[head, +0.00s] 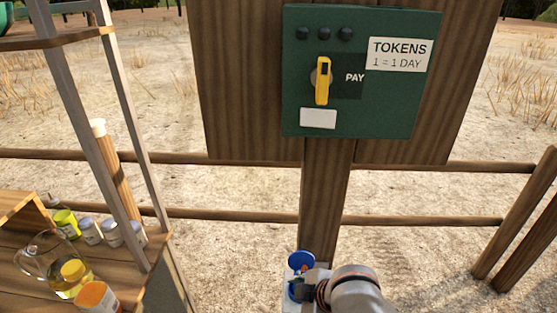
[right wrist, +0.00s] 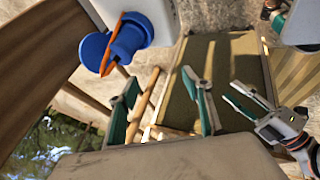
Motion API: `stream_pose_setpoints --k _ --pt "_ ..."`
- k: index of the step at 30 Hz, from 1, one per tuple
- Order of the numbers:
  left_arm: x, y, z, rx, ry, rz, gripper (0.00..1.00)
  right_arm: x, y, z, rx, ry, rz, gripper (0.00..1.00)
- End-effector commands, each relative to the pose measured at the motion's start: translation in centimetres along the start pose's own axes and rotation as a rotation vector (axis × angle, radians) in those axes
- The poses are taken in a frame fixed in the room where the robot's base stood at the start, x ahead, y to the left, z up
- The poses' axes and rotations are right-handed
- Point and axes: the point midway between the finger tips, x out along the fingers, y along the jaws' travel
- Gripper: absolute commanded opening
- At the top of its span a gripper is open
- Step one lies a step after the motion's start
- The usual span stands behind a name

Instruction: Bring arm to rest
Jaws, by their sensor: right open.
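My right arm comes in at the bottom of the head view, with the right gripper (head: 298,288) beside a white box with a blue round knob (head: 301,261), low at the wooden post. In the right wrist view the right gripper (right wrist: 165,110) is open, with nothing between its green-padded fingers. The blue knob (right wrist: 128,42) with an orange lever is on a white box there, above the left finger and apart from it. A second gripper, seemingly my left (right wrist: 240,98), shows at right in that view, its fingers apart and empty. It is not in the head view.
A green token box (head: 365,110) with a yellow handle (head: 322,80) is mounted on the wooden post (head: 326,190). At left a wooden shelf (head: 25,285) holds a glass jug (head: 42,258) and several jars. Rail fences cross behind; sandy ground at right is mostly open.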

Motion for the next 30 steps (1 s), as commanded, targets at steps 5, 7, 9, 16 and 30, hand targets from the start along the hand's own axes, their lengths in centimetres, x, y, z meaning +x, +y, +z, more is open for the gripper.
stream_pose_setpoints --k 5,7,9,16,30 --pt "0.0 0.0 0.0 0.000 -0.001 0.000 0.40 -3.0 -0.8 8.4 0.250 -0.121 0.149 0.49" --pt "0.0 0.0 0.1 0.000 -0.001 0.000 0.40 -4.7 -1.3 12.2 0.334 -0.186 0.212 0.49" --pt "0.0 0.0 0.1 0.000 -0.001 0.000 0.40 -6.6 -1.9 15.8 0.405 -0.253 0.271 0.49" --pt "0.0 0.0 0.1 0.000 -0.002 0.000 0.40 -12.5 -4.0 24.3 0.534 -0.438 0.415 0.49" --pt "-0.1 0.1 0.2 0.000 -0.004 0.001 0.40 -12.4 -6.8 28.4 0.645 -0.432 0.501 0.49"
